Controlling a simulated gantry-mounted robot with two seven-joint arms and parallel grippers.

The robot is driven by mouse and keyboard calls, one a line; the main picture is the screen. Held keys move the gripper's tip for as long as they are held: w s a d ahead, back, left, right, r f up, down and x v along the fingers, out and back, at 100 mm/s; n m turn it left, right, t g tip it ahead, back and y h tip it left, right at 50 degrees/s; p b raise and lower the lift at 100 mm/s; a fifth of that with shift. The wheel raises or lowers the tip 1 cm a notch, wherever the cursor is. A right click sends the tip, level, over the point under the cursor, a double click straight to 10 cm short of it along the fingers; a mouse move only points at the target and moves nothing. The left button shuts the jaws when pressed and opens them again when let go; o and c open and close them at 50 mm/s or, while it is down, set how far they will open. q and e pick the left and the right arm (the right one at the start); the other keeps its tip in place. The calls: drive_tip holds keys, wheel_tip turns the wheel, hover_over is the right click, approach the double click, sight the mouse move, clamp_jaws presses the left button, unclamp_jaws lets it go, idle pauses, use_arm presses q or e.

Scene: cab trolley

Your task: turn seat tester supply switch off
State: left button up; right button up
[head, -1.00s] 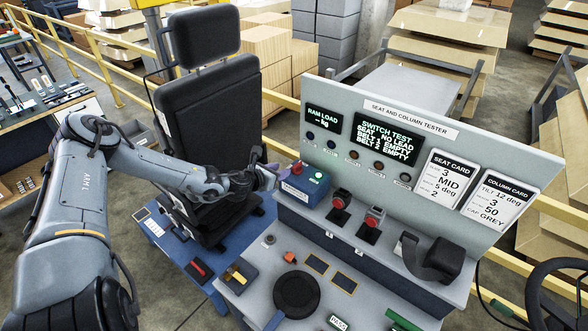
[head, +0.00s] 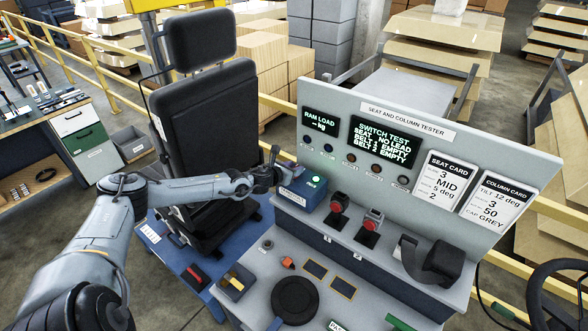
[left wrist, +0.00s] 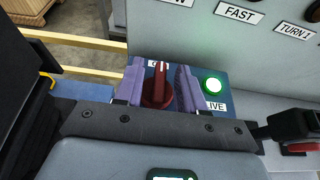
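The supply switch is a red rotary knob (left wrist: 157,90) on a blue box (head: 304,189) at the left end of the tester. A lit green lamp (left wrist: 213,86) marked LIVE is beside it and also shows in the head view (head: 316,178). The knob's handle points up at a white label (left wrist: 159,65) that it partly covers. My left gripper (head: 279,169) is at the box; its purple fingers (left wrist: 159,86) stand on either side of the knob, with small gaps by the handle. It looks open around the knob. My right gripper is not in view.
The grey tester panel (head: 335,130) rises behind the box, its screen (head: 385,141) lit. Two red-buttoned buckles (head: 373,218) stand right of the box. A black seat (head: 207,120) is behind my left arm. A black round pad (head: 296,297) lies on the console in front.

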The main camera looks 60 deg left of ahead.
use_arm(q)
drive_tip(key=shift+w+f, duration=0.15)
drive_tip(key=shift+w, duration=0.05)
clamp_jaws()
